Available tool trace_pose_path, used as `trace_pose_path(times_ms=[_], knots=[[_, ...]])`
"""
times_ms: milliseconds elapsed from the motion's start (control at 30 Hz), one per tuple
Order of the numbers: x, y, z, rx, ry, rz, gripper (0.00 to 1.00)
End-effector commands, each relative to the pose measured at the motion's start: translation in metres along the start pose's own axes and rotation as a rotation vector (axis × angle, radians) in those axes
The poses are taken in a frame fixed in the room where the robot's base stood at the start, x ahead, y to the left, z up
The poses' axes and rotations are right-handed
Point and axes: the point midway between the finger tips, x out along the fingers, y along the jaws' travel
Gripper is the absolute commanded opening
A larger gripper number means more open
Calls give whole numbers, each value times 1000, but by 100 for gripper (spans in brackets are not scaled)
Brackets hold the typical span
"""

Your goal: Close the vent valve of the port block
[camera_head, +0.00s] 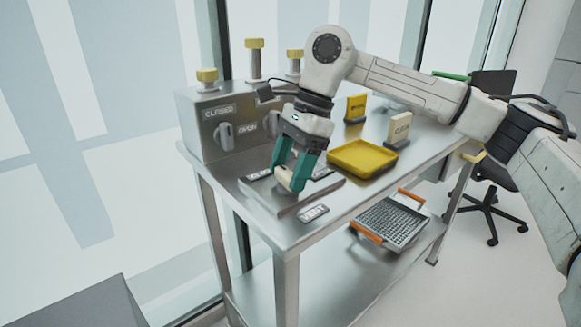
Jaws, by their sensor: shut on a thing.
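The port block (200,140) is a grey metal box at the back left of the steel table. Its front carries a "CLOSED" label, an "OPEN" label and grey knobs (223,136). Posts with yellow caps (254,44) rise from its top. I cannot tell which knob is the vent valve. My gripper (288,179) has teal fingers pointing down, in front of the block and apart from its knobs. It is shut on a small beige piece, mostly hidden by the fingers, at a low metal plate (322,194) with labels. I cannot tell whether the piece is fixed to the plate.
A yellow tray (333,157) lies right of my gripper. A yellow card (356,108) and a pale labelled card (399,130) stand behind it. A basket with orange handles (391,224) sits on the lower shelf. An office chair (490,190) stands at right.

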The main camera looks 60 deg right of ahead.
Motion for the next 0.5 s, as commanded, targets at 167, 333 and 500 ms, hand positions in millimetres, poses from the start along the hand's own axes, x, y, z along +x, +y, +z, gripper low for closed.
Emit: trace_pose_path(times_ms=[167,333,500], knots=[[-1,-1,1,-80,-1,32,36],[0,-1,1,-126,-1,50,36],[0,-1,1,-144,0,57,36]])
